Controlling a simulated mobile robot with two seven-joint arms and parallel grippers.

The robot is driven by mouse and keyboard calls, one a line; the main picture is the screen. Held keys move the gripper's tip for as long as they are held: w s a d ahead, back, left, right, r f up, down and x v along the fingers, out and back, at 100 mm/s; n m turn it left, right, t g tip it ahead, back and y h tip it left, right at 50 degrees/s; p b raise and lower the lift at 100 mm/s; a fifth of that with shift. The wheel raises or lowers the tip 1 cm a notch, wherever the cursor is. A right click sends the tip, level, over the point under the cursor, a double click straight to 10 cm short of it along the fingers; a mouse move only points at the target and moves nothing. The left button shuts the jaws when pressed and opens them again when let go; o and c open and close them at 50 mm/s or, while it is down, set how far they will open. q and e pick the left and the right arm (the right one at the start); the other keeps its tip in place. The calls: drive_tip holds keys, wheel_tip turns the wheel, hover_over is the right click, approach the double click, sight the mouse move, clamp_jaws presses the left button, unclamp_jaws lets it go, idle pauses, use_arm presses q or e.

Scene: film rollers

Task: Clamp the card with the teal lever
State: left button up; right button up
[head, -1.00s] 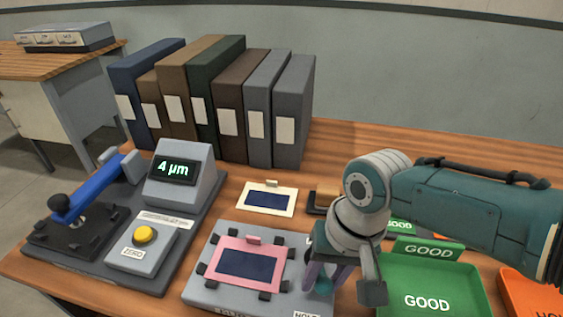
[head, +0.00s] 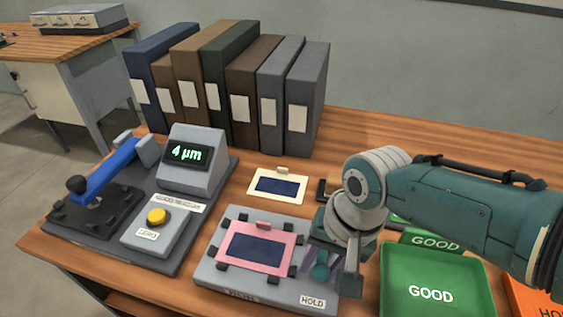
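The pink card (head: 283,238) with a dark film window lies flat on a grey fixture (head: 215,281) marked HOLD, with several black clips around its edges. The teal lever's knob (head: 320,271) shows at the right side of the fixture, beside the card. My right gripper (head: 322,266) points down over this knob, its purple fingers close around or beside it. I cannot tell whether the fingers touch the knob, as the gripper body hides part of the lever. My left gripper is not in view.
A gauge (head: 193,168) reading 4 µm, with a blue lever (head: 108,169) and yellow button (head: 156,216), stands at left. A cream card (head: 278,185) lies behind the fixture. A green GOOD tray (head: 432,268) and an orange tray (head: 525,296) are at right. Binders (head: 233,85) stand at the back.

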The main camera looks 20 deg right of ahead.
drive_tip(key=shift+o, duration=1.3)
drive_tip(key=shift+r, duration=0.1)
wheel_tip(320, 180, up, 10)
drive_tip(key=d+p, duration=0.1)
drive_tip(key=p, duration=0.5)
drive_tip(key=shift+s+d+f, duration=0.2)
drive_tip(key=shift+s, duration=0.25)
